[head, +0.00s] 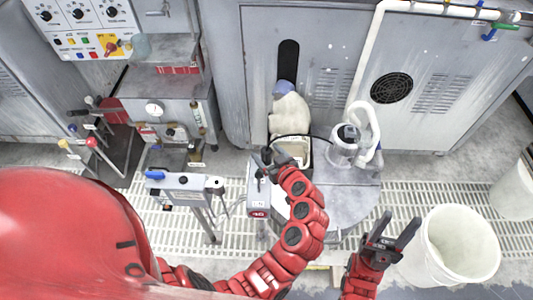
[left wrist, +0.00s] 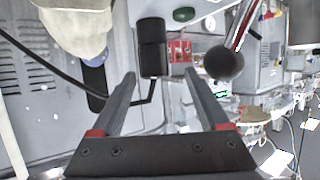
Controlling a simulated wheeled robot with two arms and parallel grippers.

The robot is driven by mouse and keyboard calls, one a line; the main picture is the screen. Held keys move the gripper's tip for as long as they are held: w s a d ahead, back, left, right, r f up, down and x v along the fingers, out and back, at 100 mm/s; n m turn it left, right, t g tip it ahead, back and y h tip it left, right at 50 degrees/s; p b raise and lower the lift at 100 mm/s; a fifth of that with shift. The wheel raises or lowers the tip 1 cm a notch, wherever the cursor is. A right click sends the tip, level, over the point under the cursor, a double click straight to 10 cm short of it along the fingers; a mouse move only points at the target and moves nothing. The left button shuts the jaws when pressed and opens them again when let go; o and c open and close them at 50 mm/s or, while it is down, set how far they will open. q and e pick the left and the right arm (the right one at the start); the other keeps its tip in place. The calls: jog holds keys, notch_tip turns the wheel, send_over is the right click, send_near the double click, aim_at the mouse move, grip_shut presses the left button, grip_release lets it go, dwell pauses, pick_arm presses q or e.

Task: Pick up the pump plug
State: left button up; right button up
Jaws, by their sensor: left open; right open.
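The pump plug (left wrist: 152,47) is a black, block-shaped plug with a black cable bending from its lower end, seen in the left wrist view. My left gripper (left wrist: 160,74) is open, and the plug appears between and beyond its two fingertips. I cannot tell the remaining gap. In the head view my left gripper (head: 269,158) is above the small grey box with a red display (head: 258,197); the plug is hard to make out there. My right gripper (head: 393,232) is open and empty, left of the white bucket.
A black ball knob on a red rod (left wrist: 224,65) stands right of the fingers. A beige container (head: 289,112) and a clear jar with a white hose (head: 345,142) stand behind the left gripper. An empty white bucket (head: 450,250) stands at the right.

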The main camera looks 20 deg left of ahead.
pick_arm(q)
jog(key=x, duration=0.5)
jog(key=shift+w+d+f, duration=0.2)
jog(key=shift+w+f, duration=0.1)
jog(key=shift+f, duration=0.1)
grip_shut()
